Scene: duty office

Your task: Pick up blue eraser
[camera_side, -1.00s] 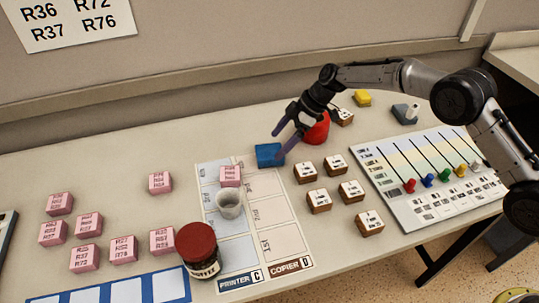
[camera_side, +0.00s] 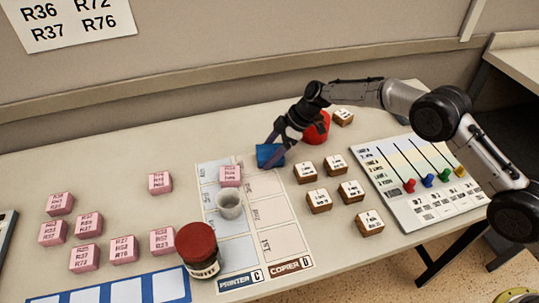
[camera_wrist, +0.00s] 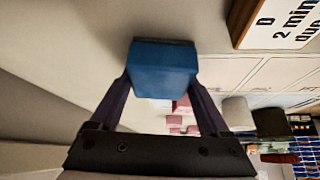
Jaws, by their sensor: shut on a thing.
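The blue eraser (camera_side: 268,155) sits on the table at the top edge of the printed sheet, in the side view. My gripper (camera_side: 272,150) reaches down to it from the upper right, its dark purple fingers on the eraser. In the wrist view the blue eraser (camera_wrist: 162,70) lies between the two fingertips of my gripper (camera_wrist: 163,82), which are shut on its sides. In the side view the eraser appears to rest on the table; any small gap under it cannot be told.
A red round object (camera_side: 317,128) stands close to the right of my gripper. Several wooden labelled blocks (camera_side: 305,172) lie to the lower right. A pink block (camera_side: 229,176) and a pale cup (camera_side: 229,204) stand on the sheet (camera_side: 270,213). A dark jar (camera_side: 201,252) is nearer.

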